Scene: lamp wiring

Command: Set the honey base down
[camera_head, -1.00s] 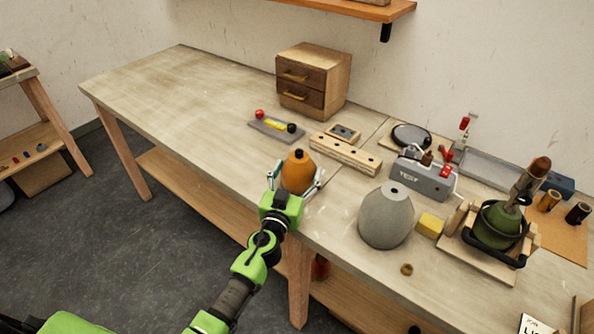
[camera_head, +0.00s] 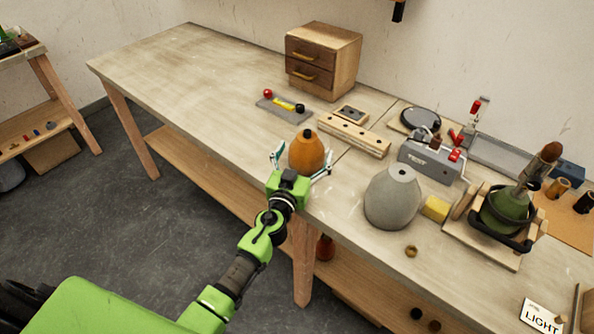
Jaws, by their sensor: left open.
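The honey base (camera_head: 307,150), a rounded orange-brown body with a dark top, stands upright on the workbench (camera_head: 190,75) near its front edge. My left gripper (camera_head: 301,164) is open, with one finger on each side of the base. The fingers look apart from the base's sides. The lower front of the base is partly hidden by the gripper. My right gripper is not in view.
A grey base (camera_head: 392,198) stands to the right, with a yellow block (camera_head: 436,208) beside it. A wooden block with holes (camera_head: 354,135) lies behind. A TEST box (camera_head: 430,160) and a green base in a wooden cradle (camera_head: 500,212) are further right. The bench's left is clear.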

